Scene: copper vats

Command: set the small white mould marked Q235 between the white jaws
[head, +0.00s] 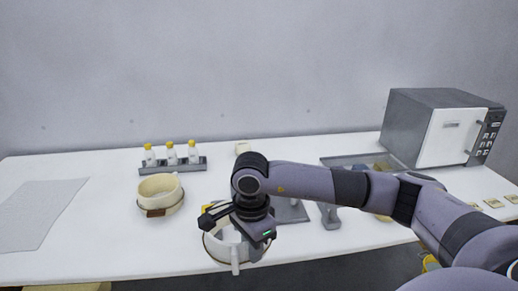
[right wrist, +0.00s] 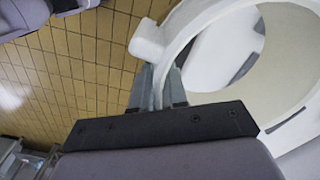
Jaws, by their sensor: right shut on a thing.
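My right gripper (head: 240,222) is over the front edge of the table and hides part of what is under it. It is shut on a white round piece (head: 214,249) with a short stub handle. In the right wrist view the white round piece (right wrist: 188,60) is an open ring, and the fingers (right wrist: 162,86) are close together at its rim beside the stub. I cannot read Q235 on anything, and I cannot tell which thing is the white jaws. My left gripper is not in view.
A cream round vessel (head: 158,189) with a brown label stands at left. A rack (head: 190,166) of yellow-capped bottles and a small cream block (head: 242,148) are behind. A grey upright piece (head: 329,216), a grey tray (head: 340,160) and an oven (head: 440,130) are at right.

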